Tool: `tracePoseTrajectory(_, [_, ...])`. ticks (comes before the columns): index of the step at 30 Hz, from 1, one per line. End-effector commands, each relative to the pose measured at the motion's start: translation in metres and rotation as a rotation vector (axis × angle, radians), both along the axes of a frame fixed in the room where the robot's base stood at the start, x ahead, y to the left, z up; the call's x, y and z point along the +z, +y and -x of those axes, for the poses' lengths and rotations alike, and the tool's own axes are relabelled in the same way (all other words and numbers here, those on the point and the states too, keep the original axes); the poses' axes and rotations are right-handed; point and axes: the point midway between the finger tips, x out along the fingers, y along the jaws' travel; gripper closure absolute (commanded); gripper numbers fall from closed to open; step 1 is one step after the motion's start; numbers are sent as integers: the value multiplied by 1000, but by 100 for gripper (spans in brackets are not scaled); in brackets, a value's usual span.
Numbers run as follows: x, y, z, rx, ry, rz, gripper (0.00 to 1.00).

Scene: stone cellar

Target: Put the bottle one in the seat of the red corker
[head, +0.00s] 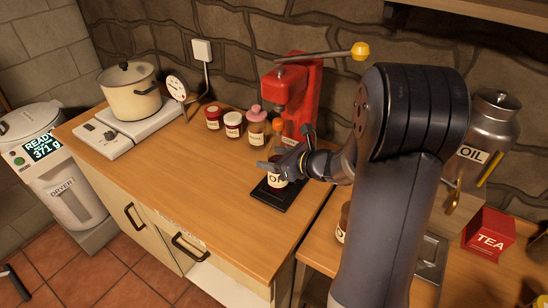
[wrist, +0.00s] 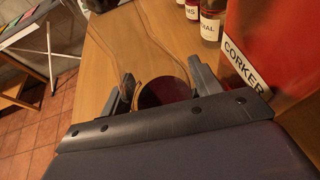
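The red corker (head: 301,95) stands at the back of the wooden counter, its lever with a yellow knob reaching right. A black base plate (head: 296,193) lies in front of it. Bottle one (head: 275,181), with a white label partly reading "ON", is over this plate; I cannot tell whether it touches it. My gripper (head: 284,163) is at the bottle's upper part. The corker's red body (wrist: 275,45) is just right of the gripper.
Several small jars and bottles (head: 233,125) stand left of the corker. A pot (head: 131,92) on a white hotplate is at the far left. A red tea box (head: 488,233) and an oil can (head: 480,135) are on the right. The counter's front left is clear.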

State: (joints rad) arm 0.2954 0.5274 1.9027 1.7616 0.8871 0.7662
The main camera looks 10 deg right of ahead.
Motion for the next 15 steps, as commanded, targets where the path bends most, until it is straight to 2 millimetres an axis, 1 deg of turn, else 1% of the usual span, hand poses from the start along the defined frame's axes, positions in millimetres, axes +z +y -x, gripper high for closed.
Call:
tracePoseTrajectory(1, [0,0,0,0,0,0,35])
tracePoseTrajectory(6, [0,0,0,0,0,0,23])
tracePoseTrajectory(15, [4,0,0,0,0,0,23])
